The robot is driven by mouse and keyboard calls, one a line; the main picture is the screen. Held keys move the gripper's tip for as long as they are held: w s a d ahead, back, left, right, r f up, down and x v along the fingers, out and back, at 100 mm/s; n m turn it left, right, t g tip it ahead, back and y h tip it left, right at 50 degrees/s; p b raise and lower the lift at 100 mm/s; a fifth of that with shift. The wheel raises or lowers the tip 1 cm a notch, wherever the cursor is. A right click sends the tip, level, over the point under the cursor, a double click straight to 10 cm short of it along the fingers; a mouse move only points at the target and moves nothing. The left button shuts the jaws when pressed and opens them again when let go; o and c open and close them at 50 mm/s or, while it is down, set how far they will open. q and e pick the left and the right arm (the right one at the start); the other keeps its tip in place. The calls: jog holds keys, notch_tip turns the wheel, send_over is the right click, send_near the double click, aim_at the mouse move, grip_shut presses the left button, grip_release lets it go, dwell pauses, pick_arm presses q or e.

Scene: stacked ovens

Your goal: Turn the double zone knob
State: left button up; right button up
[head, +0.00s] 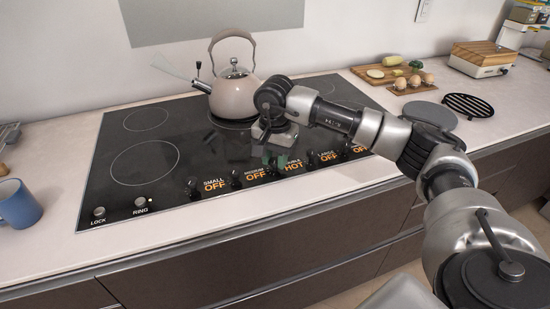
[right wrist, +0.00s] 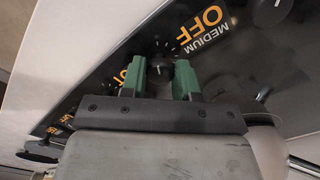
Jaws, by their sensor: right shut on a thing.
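The black glass cooktop (head: 197,146) has a row of small black knobs along its front edge. My right gripper (head: 275,160) reaches down over the knob beside the label reading HOT. In the right wrist view the double zone knob (right wrist: 160,68) sits between the two green fingers of my right gripper (right wrist: 160,78), which are shut on it. The HOT label (head: 293,169) shows in orange, and the smaller word above it is partly hidden. My left gripper is not in view.
A kettle (head: 234,96) stands on the cooktop behind my right gripper. Neighbouring knobs read OFF, including one labelled MEDIUM (right wrist: 208,32). A blue mug (head: 17,204) stands at the left. A cutting board (head: 378,74) and eggs (head: 414,81) lie at the right.

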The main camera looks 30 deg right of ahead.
aim_at(275, 160)
jog(key=shift+r, duration=0.1)
jog(key=o, duration=0.9)
notch_tip(275, 160, up, 11)
jog(key=shift+f, duration=0.15)
dwell(0.5)
